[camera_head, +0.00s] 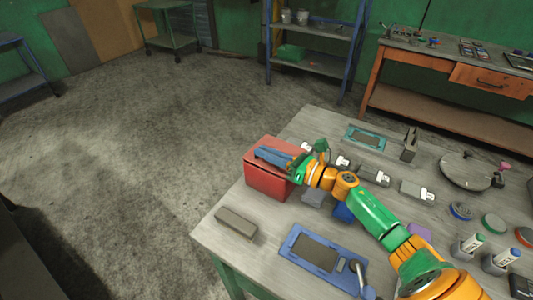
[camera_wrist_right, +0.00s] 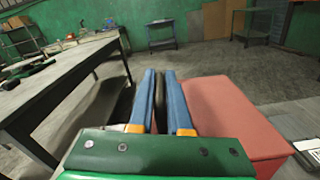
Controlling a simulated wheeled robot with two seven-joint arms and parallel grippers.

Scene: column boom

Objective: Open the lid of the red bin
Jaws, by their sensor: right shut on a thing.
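The red bin (camera_head: 265,182) stands on the grey table near its far left side. Its red lid (camera_head: 257,143) looks closed in the head view, and a broad red face (camera_wrist_right: 232,115) shows just right of the fingers in the wrist view. My right gripper (camera_head: 262,151) reaches over the bin's top, its blue fingers (camera_wrist_right: 160,75) close together with a narrow gap. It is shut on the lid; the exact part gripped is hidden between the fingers. My left gripper is not in view.
The table (camera_head: 205,233) also holds a grey block (camera_head: 237,222), a blue tray-like fixture (camera_head: 318,252), a teal frame (camera_head: 366,138) and several small blocks right of the bin. A round grey plate (camera_head: 463,170) lies farther right. Open floor lies left of the table.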

